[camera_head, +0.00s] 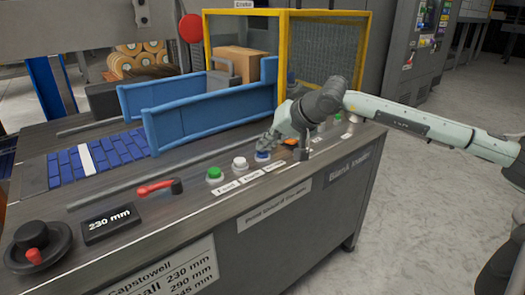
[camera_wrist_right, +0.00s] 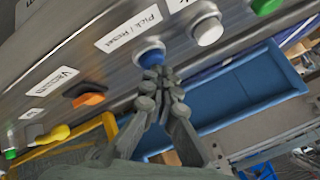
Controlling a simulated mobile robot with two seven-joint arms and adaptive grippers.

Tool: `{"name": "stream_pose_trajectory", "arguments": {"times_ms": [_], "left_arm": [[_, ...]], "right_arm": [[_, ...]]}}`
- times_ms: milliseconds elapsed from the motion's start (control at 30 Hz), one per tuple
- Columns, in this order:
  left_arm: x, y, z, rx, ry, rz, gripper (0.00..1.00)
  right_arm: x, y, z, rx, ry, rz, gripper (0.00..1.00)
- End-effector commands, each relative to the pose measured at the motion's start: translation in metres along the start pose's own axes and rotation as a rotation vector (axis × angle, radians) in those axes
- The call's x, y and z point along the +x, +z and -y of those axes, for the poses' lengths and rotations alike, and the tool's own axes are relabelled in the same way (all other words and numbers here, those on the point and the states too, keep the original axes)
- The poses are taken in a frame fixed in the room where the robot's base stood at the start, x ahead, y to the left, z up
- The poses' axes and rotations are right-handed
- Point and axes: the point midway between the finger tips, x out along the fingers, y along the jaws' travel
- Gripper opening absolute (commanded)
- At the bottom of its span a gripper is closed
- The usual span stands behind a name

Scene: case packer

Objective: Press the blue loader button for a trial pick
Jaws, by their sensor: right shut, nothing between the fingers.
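The blue button (camera_head: 262,157) sits on the sloped metal control panel, to the right of a white button in the head view. In the right wrist view the blue button (camera_wrist_right: 149,55) is beside a label that seems to read "Pick / Reset". My right gripper (camera_head: 267,142) is shut and empty, with its fingertips at the blue button. In the wrist view the closed fingertips (camera_wrist_right: 158,75) overlap the button's lower edge; I cannot tell whether they touch it. My left gripper is not in view.
A white button (camera_head: 239,162) and a green button (camera_head: 215,174) stand left of the blue one. An orange switch (camera_wrist_right: 90,99) is close by on its other side. A red lever (camera_head: 156,187) and blue guide rails (camera_head: 210,112) are nearby. A yellow-framed guard (camera_head: 281,50) stands behind.

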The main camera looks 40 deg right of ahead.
Motion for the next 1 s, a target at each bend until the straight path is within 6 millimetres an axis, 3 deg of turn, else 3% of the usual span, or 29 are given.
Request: {"name": "stream_pose_trajectory", "arguments": {"times_ms": [767, 1000], "left_arm": [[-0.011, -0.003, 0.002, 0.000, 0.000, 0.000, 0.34], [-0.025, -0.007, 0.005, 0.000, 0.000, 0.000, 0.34]], "right_arm": [[-0.014, -0.010, 0.010, 0.000, 0.000, 0.001, 0.00], [-0.030, -0.022, 0.022, -0.001, -0.001, -0.001, 0.00]]}}
